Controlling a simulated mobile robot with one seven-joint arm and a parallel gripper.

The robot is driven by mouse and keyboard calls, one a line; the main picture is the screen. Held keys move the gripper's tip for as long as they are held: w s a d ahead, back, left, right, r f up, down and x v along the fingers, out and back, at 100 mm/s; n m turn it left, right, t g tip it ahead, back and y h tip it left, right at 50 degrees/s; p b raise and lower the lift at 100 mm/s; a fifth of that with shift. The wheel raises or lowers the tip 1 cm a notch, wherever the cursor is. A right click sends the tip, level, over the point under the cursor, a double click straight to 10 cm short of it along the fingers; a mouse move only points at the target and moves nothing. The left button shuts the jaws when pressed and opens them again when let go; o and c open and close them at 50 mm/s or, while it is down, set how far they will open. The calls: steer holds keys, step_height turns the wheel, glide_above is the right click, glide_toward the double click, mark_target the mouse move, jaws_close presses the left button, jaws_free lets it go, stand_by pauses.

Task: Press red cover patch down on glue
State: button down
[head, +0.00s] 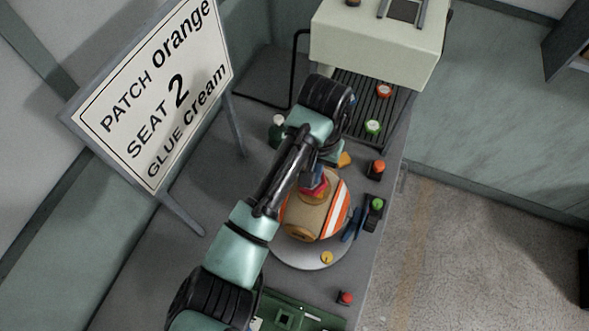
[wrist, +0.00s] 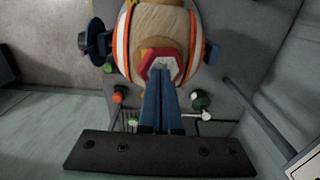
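A tan ball (head: 318,214) with orange and white stripes sits on a round grey plate (head: 290,257); the ball also shows in the wrist view (wrist: 150,25). A red patch (head: 321,191) with angular edges lies against the ball's tan surface; in the wrist view the red patch (wrist: 147,56) has a pale middle. My gripper (head: 316,181) is over it, its blue fingers close together. In the wrist view the fingertips (wrist: 161,72) meet the patch's pale middle. I cannot tell whether they pinch part of it or only touch it. Any glue under the patch is hidden.
A sign (head: 155,95) reads patch orange, seat 2, glue cream. A blue disc (wrist: 95,40) is beside the ball.

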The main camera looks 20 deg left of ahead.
steer(key=shift+f+b, duration=0.4)
steer(key=shift+f, duration=0.4)
stand_by(0.4)
